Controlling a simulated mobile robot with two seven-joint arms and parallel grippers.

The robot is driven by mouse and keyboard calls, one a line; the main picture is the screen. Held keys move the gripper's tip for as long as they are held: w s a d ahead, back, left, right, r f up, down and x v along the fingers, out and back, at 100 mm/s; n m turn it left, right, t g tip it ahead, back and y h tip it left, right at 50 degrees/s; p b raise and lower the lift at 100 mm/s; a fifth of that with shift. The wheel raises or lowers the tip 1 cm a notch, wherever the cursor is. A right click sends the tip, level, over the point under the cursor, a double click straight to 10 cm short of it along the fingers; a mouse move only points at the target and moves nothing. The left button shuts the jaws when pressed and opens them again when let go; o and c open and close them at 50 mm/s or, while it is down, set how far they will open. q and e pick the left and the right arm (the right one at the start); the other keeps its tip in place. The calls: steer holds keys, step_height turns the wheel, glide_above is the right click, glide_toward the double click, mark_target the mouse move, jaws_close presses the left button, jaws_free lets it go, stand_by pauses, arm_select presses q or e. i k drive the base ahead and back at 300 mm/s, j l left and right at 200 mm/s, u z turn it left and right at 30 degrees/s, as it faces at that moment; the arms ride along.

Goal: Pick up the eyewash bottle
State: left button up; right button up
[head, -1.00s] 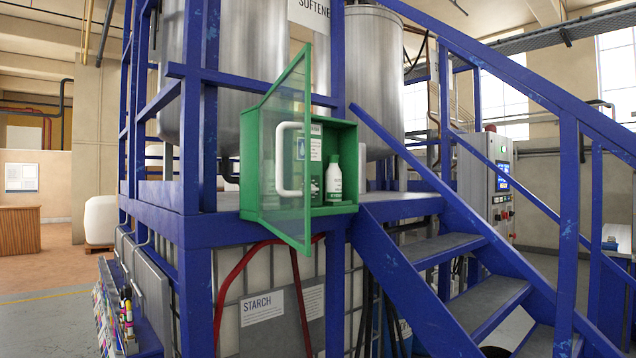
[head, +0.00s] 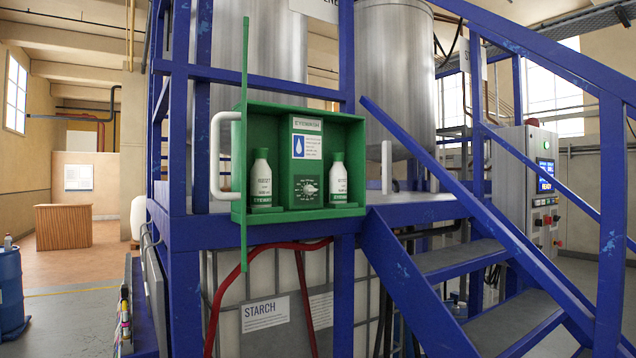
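A green eyewash cabinet (head: 355,124) is fixed to the blue frame beside the stairs. Its door (head: 244,150) stands open and is seen nearly edge-on, with a white handle (head: 216,155) to its left. Two white eyewash bottles with green caps and labels stand upright inside. One is the left bottle (head: 261,178), the other the right bottle (head: 338,179). A sign panel (head: 306,165) with a drop symbol stands between them. Neither of my grippers shows in the head view.
Blue stairs with a handrail (head: 545,75) rise just right of the cabinet. Steel tanks (head: 391,70) stand behind it. A starch container (head: 265,313) and a red hose (head: 215,300) are below. A blue drum (head: 11,290) stands far left, with open floor (head: 70,310) beside it.

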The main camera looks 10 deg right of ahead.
mark_target(260, 173)
steer(key=i+l, duration=0.1)
steer(key=l, duration=0.6)
steer(key=i+l+u, duration=0.15)
steer(key=l, duration=0.55)
steer(key=k, duration=0.1)
